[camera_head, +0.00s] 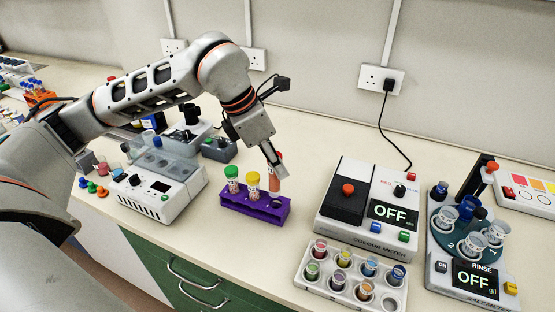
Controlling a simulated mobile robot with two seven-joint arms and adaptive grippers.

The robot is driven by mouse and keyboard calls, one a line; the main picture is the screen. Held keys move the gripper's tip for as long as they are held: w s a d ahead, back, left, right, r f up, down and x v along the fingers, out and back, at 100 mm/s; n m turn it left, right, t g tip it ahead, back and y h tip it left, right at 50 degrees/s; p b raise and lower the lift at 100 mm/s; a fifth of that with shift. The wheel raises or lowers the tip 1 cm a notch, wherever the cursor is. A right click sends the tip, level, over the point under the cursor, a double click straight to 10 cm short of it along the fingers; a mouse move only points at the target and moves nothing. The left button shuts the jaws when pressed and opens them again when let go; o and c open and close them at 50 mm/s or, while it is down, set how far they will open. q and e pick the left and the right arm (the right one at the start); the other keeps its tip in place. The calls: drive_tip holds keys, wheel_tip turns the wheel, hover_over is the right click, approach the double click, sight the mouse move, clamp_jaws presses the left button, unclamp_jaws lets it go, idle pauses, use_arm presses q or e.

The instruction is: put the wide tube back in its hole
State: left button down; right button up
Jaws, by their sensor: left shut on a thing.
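A purple rack (238,204) stands on the bench at the middle of the view. A green-capped tube (232,180) and a yellow-capped tube (253,186) stand upright in it. My left gripper (275,164) points down over the rack's right end and is shut on a wide tube (274,182) with orange-red contents. The tube is close to upright, above or at the rack's right-hand hole. I cannot tell whether its lower end is inside the hole. The fingers hide its upper part. My right gripper is not in view.
A colour meter (345,218) stands right of the rack, with a white tray of small cups (325,277) in front. A white instrument (160,190) stands left of the rack. The bench's front edge is close.

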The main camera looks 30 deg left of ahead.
sight(277, 189)
use_arm(q)
wheel_tip(277, 189, down, 2)
drive_tip(key=shift+f+b, duration=0.1)
drive_tip(key=shift+b, duration=0.45)
drive_tip(key=shift+w+f+b, duration=0.1)
drive_tip(key=shift+f+b, duration=0.5)
drive_tip(key=shift+f, duration=0.3)
drive_tip(key=shift+f+b, duration=0.6)
drive_tip(key=shift+f, duration=0.3)
drive_tip(key=shift+f+b, duration=0.35)
drive_tip(key=shift+f, duration=0.05)
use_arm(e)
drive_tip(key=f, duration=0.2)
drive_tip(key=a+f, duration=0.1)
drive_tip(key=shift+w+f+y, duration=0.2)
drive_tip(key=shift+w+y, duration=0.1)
use_arm(q)
drive_tip(key=shift+f, duration=0.1)
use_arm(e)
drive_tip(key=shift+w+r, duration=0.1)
use_arm(q)
drive_tip(key=shift+f, duration=0.25)
drive_tip(key=shift+f+b, duration=0.15)
drive_tip(key=shift+b, duration=0.15)
drive_tip(key=shift+f, duration=0.3)
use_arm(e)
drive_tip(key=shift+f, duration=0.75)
